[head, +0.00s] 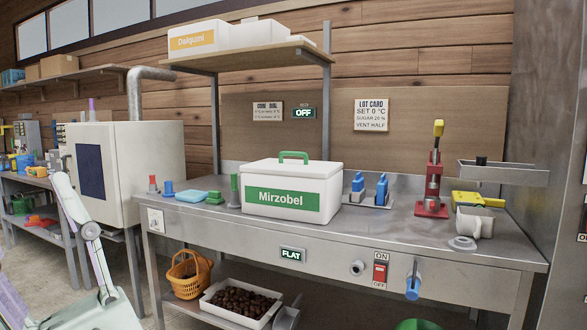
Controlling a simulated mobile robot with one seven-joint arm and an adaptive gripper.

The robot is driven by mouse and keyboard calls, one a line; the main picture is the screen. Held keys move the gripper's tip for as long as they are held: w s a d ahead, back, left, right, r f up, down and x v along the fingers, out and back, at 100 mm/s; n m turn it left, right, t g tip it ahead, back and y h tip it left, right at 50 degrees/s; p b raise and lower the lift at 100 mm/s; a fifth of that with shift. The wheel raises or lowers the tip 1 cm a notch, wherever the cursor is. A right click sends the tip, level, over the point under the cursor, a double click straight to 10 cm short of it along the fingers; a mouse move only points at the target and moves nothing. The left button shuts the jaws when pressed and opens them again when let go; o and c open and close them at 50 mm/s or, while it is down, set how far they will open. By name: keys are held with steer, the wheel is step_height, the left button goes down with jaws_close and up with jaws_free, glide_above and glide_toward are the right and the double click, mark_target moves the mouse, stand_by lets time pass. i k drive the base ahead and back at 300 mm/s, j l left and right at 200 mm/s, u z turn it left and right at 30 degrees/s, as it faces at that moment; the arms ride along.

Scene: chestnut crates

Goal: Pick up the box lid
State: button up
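The box lid (318,168) is white with a green handle (294,155) on top. It sits on the white box (332,193), which has a green label reading "Mirzobel". The box stands on the metal workbench (240,222), near the middle of the head view. The lid appears closed on the box, with nothing lying on it. Pale links of my arm show at the lower left, well apart from the box. My gripper is not in view.
A shelf (245,55) with white boxes hangs above the box. Blue-handled items (381,189) stand just right of it; a green-topped piece (234,190) and blue sponge-like block (192,196) lie left. A red press (433,190) and mug (474,222) stand farther right.

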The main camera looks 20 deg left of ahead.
mark_target(306, 168)
steer(key=i+j+u, duration=0.1)
steer(key=u, duration=0.25)
steer(key=i+u, duration=0.15)
steer(key=u, duration=0.25)
steer(key=i+u, duration=0.1)
steer(key=u, duration=0.25)
